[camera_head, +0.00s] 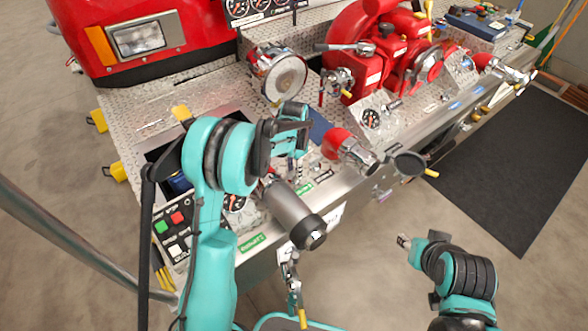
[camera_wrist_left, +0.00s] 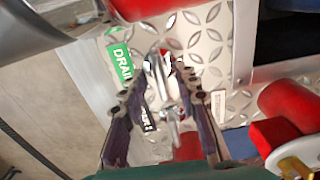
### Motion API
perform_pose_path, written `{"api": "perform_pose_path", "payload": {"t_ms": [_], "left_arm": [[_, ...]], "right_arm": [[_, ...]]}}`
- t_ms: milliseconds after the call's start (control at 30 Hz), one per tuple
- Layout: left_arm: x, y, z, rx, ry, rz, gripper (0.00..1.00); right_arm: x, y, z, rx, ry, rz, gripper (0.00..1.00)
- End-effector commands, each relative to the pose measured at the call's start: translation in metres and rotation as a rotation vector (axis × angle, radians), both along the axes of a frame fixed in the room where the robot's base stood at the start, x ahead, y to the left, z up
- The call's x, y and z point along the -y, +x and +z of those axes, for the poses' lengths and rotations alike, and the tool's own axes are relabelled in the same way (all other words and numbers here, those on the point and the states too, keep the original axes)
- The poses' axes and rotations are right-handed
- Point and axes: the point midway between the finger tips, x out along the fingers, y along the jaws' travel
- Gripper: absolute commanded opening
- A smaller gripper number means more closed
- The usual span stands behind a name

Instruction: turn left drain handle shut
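The left drain handle (camera_wrist_left: 160,82) is a small silvery lever on the diamond-plate panel beside a green DRAIN label (camera_wrist_left: 120,62) in the left wrist view. My left gripper (camera_wrist_left: 162,108) is open, its two dark fingers on either side of the handle with gaps visible. In the head view my left gripper (camera_head: 296,146) points down at the panel, and its arm and fingers mostly hide the handle. I cannot tell whether the fingers touch it. My right gripper (camera_head: 403,241) is over the floor at the lower right, away from the panel; its fingers are too small to read.
A grey capped cylinder (camera_head: 293,214) projects from the panel's front beside my left arm. A red-and-silver fitting (camera_head: 350,150) and a gauge (camera_head: 371,118) sit to the right. The red pump (camera_head: 385,55) stands behind. Floor (camera_head: 375,285) near the right arm is clear.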

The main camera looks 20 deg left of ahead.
Motion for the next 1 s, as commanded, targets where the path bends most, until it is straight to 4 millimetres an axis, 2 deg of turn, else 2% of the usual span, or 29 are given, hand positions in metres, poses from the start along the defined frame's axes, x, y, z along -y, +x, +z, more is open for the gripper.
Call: {"api": "perform_pose_path", "payload": {"t_ms": [233, 367, 800, 1000], "left_arm": [[0.0, 0.0, 0.001, 0.0, 0.0, 0.001, 0.31], [0.0, 0.0, 0.01, 0.001, 0.001, 0.001, 0.31], [0.0, 0.0, 0.098, 0.0, 0.0, 0.001, 0.31], [0.0, 0.0, 0.118, 0.0, 0.0, 0.0, 0.31]], "right_arm": [[0.0, 0.0, 0.0, 0.0, 0.0, 0.0, 0.4], [0.0, 0.0, 0.0, 0.0, 0.0, 0.0, 0.4], [0.0, 0.0, 0.0, 0.0, 0.0, 0.0, 0.4], [0.0, 0.0, 0.0, 0.0, 0.0, 0.0, 0.4]]}}
